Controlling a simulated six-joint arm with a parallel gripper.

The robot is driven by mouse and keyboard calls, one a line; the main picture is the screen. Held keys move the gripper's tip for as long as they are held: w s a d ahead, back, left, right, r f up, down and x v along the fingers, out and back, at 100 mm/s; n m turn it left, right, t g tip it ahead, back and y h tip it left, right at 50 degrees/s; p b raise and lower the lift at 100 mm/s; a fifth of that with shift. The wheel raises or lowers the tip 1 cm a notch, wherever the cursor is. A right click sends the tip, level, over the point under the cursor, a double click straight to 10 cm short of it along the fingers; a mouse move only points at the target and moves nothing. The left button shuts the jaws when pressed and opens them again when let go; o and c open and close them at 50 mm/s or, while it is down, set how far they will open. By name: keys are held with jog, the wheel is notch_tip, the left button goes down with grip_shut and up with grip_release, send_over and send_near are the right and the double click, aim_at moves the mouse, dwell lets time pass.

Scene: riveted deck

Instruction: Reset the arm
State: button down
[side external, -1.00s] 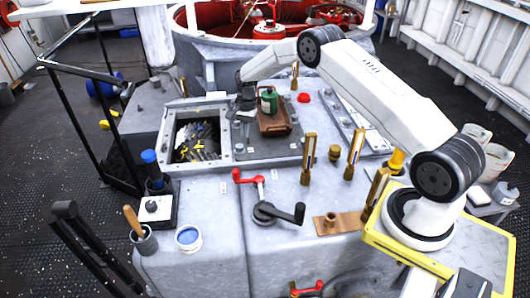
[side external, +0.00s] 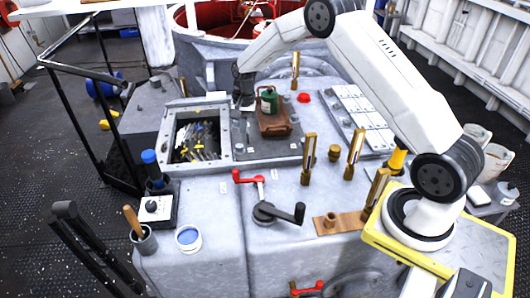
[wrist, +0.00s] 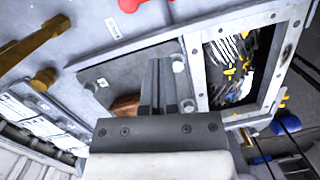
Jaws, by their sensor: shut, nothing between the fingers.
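My gripper (side external: 246,104) is at the end of my white arm, above the deck between the open hatch and a brown tray (side external: 274,130). In the wrist view my gripper (wrist: 158,62) has its dark fingers together with nothing between them. A green bottle-like object (side external: 269,101) stands on the brown tray, just right of my gripper in the side view. In the wrist view a corner of the brown tray (wrist: 124,106) shows beside the fingers; the green object is hidden there.
The open hatch (side external: 168,157) holds loose small parts. A red-handled lever (side external: 246,176), a black crank (side external: 275,213) and brass posts (side external: 309,155) stand up from the deck. A blue-topped bottle (side external: 150,160) and a cup with a wooden handle (side external: 145,239) are at the left.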

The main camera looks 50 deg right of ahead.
jog(key=s+a+r+n+t, duration=0.1)
jog(key=s+a+r+n, duration=0.2)
jog(key=s, duration=0.5)
jog(key=s+a+r+n+t+h, duration=0.1)
jog(key=s+a+n, duration=0.3)
jog(key=s, duration=0.4)
jog(key=s+a+r+n+t, duration=0.1)
jog(key=s+a+r+n, duration=0.2)
jog(key=s, duration=0.5)
jog(key=shift+a+r+n+h, duration=0.4)
jog(key=shift+r+n, duration=0.1)
jog(key=shift+r, duration=0.3)
jog(key=shift+s, duration=0.1)
